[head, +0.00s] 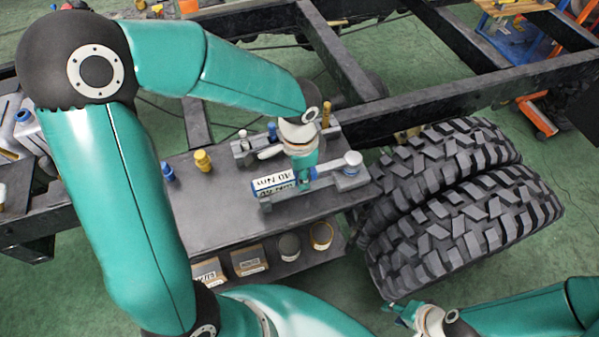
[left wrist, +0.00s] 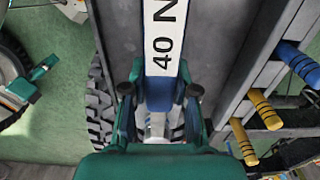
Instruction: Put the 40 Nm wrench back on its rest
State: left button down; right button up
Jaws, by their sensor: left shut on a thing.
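The 40 Nm wrench (head: 273,184) has a blue handle with a white sleeve lettered "40 Nm". It lies roughly level above the grey bench, and its round metal head (head: 352,159) points right. My left gripper (head: 304,176) is shut on the wrench just right of the lettering. In the left wrist view the lettered handle (left wrist: 165,38) runs between the two fingers. A grey support (head: 350,181) is under the head end; I cannot tell whether the wrench touches it. My right gripper (head: 398,312) is low at the right, away from the bench; its finger opening is unclear.
The grey bench (head: 205,220) has a yellow (head: 203,160) and a blue (head: 168,171) upright piece at left. Grey holders (head: 243,147) stand behind the wrench. Bins (head: 250,260) sit along the lower shelf. Large tyres (head: 460,215) stand close at right, and the chassis frame (head: 430,100) runs behind.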

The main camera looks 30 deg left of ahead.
pick_arm(q)
jog(key=shift+f, duration=0.1)
jog(key=c, duration=0.9)
grip_release()
jog(key=r+p, duration=0.1)
jog(key=r, duration=1.1)
jog(key=shift+s, duration=0.2)
